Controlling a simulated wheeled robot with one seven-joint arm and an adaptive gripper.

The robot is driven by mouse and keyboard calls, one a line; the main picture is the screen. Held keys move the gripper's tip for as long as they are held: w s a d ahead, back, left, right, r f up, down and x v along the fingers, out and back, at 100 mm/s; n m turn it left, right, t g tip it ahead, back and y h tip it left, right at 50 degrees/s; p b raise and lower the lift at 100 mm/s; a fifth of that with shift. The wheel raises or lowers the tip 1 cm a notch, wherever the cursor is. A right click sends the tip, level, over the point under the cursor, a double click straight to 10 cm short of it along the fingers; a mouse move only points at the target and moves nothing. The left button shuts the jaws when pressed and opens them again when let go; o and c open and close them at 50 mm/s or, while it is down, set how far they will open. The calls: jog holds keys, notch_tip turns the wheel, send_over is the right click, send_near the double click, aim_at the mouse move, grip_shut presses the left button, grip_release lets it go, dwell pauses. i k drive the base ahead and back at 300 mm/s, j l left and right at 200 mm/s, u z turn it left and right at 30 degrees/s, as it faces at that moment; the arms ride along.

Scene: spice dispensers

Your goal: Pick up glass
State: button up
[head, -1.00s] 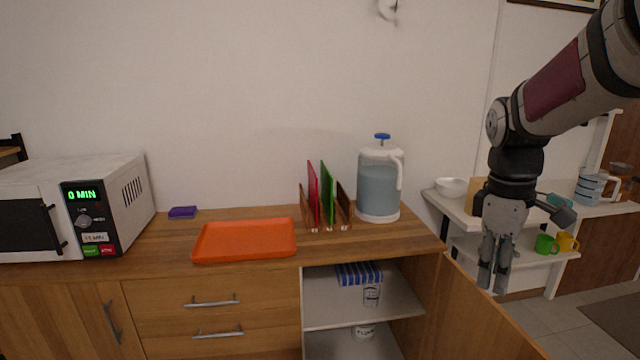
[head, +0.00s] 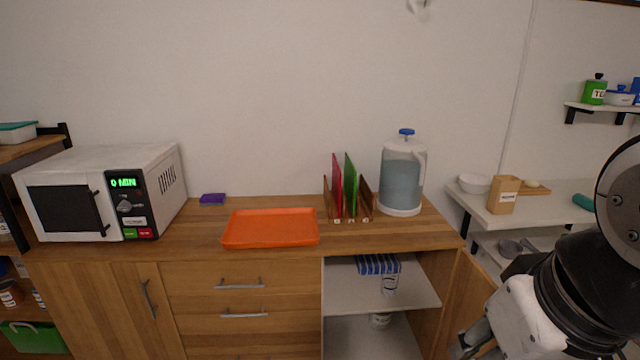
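Nothing shows between the parts that I can see.
The open cabinet door (head: 470,300) juts out on the right. A water dispenser (head: 402,180) and an orange tray (head: 270,228) are on the counter.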

aim_at(389, 279)
jog(key=l+u, duration=0.1)
jog(key=l, duration=0.4)
jog(key=l+u, duration=0.15)
jog(key=l, duration=0.4)
jog(key=k+l+u, duration=0.1)
jog(key=l, duration=0.4)
jog(key=k+l+u, duration=0.15)
jog(key=l, duration=0.35)
jog(key=l+u, duration=0.1)
jog(key=l, duration=0.4)
jog(key=k+l+u, duration=0.1)
jog(key=l, duration=0.35)
jog(key=k+l+u, duration=0.15)
jog(key=l, duration=0.35)
jog(key=k+l+u, duration=0.1)
jog(key=k+l, duration=0.15)
jog(key=l, duration=0.2)
jog(key=i+l+u, duration=0.2)
jog(key=i+l, duration=0.15)
jog(key=i+l+u, duration=0.15)
jog(key=i+l, duration=0.2)
jog(key=l, duration=0.2)
jog(key=i+l+u, duration=0.2)
jog(key=l, duration=0.3)
jog(key=k, duration=0.45)
jog(key=i+l+z, duration=0.2)
jog(key=i+l, duration=0.25)
jog(key=k+l, duration=0.05)
jog(key=l, duration=0.05)
